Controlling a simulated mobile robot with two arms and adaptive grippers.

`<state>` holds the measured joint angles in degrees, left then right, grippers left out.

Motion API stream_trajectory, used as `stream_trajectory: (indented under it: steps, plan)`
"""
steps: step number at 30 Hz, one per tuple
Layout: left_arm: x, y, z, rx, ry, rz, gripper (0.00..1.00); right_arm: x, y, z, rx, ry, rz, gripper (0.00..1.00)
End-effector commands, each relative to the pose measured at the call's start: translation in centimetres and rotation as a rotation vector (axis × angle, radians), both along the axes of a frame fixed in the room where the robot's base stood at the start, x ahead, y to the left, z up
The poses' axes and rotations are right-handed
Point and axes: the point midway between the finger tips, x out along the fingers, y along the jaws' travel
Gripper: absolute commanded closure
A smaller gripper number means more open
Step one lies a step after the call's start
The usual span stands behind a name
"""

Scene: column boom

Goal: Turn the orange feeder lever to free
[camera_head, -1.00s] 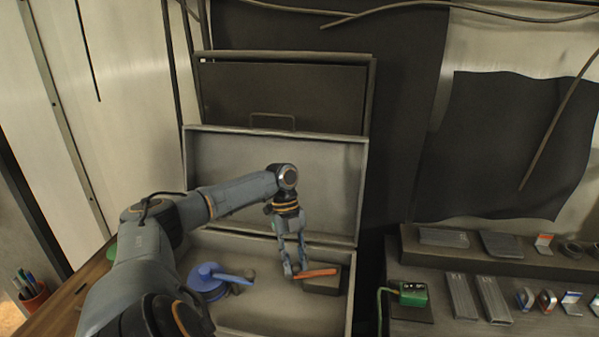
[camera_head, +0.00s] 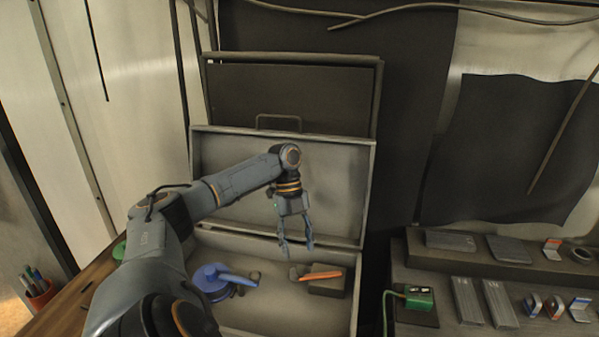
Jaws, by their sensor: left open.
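The orange feeder lever (camera_head: 321,275) lies roughly level across a brown block (camera_head: 328,287) in the lower part of an open grey case (camera_head: 266,318). Its pivot end is at the left, by a small grey piece. My left gripper (camera_head: 297,254) points down above and a little left of the lever. Its two fingers are apart with nothing between them, and they look clear of the lever. My right gripper is not in view.
A blue round part with a blue handle (camera_head: 236,279) sits left of the lever in the same case. The raised lid (camera_head: 335,190) stands behind my left arm. A green box (camera_head: 418,298) with a cable stands right of the case.

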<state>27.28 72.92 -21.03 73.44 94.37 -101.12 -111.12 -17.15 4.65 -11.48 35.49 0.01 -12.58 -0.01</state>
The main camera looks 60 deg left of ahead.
Motion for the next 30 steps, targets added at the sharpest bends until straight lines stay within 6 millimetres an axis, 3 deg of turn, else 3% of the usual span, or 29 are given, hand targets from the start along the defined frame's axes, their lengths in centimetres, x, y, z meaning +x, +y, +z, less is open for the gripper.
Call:
stream_trajectory:
  steps: [6, 12, 30]
  plan:
    - [0.6, 1.8, 4.4, 0.000, -0.005, 0.001, 0.50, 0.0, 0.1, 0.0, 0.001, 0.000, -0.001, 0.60]
    - [0.7, 2.5, 6.1, -0.001, -0.002, 0.000, 0.50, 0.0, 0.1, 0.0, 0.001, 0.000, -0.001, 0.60]
    - [0.6, 2.6, 6.4, 0.000, 0.001, 0.000, 0.50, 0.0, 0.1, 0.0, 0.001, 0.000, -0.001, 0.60]
